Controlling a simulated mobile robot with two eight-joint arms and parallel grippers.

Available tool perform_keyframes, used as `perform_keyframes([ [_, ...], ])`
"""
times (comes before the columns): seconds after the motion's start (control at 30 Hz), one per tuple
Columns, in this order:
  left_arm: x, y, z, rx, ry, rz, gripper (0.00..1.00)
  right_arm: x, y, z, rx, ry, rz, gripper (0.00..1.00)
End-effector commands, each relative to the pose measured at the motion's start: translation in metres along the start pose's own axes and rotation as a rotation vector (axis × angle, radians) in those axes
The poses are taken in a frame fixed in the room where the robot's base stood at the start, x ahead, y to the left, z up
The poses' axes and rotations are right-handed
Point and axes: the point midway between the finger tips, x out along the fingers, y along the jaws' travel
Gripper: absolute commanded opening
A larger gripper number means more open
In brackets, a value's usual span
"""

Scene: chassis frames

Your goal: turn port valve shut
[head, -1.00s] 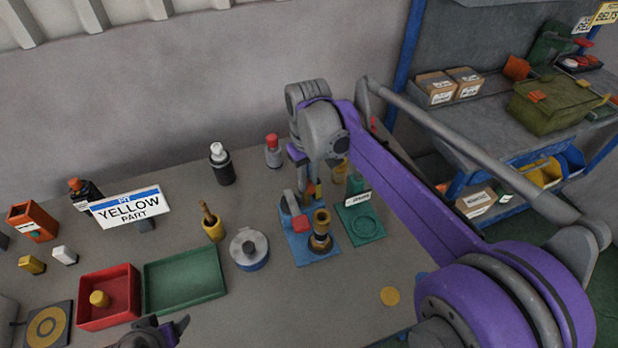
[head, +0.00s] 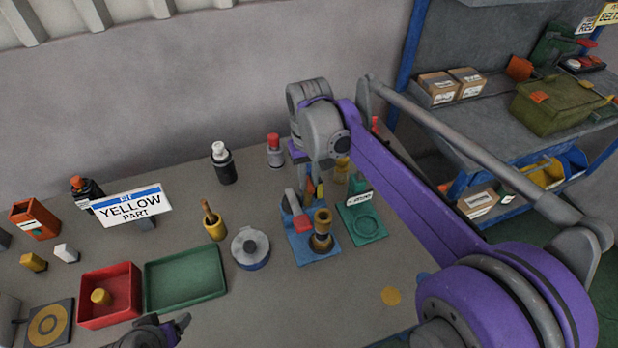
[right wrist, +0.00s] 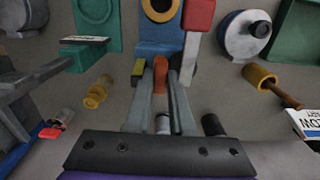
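A blue-based valve fixture (head: 303,246) with an upright brass fitting (head: 321,241) stands on the bench below my right arm. A grey and red piece (right wrist: 197,30) stands beside its blue plate (right wrist: 160,37) in the right wrist view. My right gripper (right wrist: 161,72) reaches down at this fixture; its two fingers lie close on either side of an orange handle (right wrist: 160,84), with no clear gap. The arm partly hides the fixture in the head view. My left gripper (head: 165,331) is at the bottom edge, partly cut off, away from the fixture.
A green fixture with a white label (head: 362,222) stands close to the right. A round grey canister (head: 250,249), a yellow cup (head: 214,228), a green tray (head: 185,279) and a red bin (head: 109,295) stand to the left. Two bottles (head: 223,165) (head: 275,152) stand behind.

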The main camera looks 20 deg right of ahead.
Motion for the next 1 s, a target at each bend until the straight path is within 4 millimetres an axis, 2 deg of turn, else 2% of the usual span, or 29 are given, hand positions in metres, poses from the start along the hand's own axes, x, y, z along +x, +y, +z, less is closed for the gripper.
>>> perform_keyframes([
  [0.03, 0.000, 0.000, 0.000, 0.000, 0.000, 0.000, 0.75, -0.001, 0.000, 0.000, 0.000, 0.000, 0.000, 0.31],
  [0.13, 0.000, 0.000, 0.000, 0.000, 0.000, 0.000, 0.75, 0.000, 0.000, 0.000, 0.000, 0.000, 0.000, 0.49],
  [0.4, 0.000, 0.000, 0.000, 0.000, 0.000, 0.000, 0.75, 0.000, 0.000, 0.000, -0.001, 0.000, 0.000, 0.50],
  [0.53, -0.001, 0.000, -0.001, 0.000, 0.001, 0.000, 0.75, -0.007, 0.000, 0.000, -0.001, 0.000, 0.000, 0.50],
  [1.0, -0.006, 0.000, -0.007, 0.000, 0.007, 0.000, 0.75, -0.093, 0.000, 0.000, -0.001, 0.000, 0.000, 0.50],
])
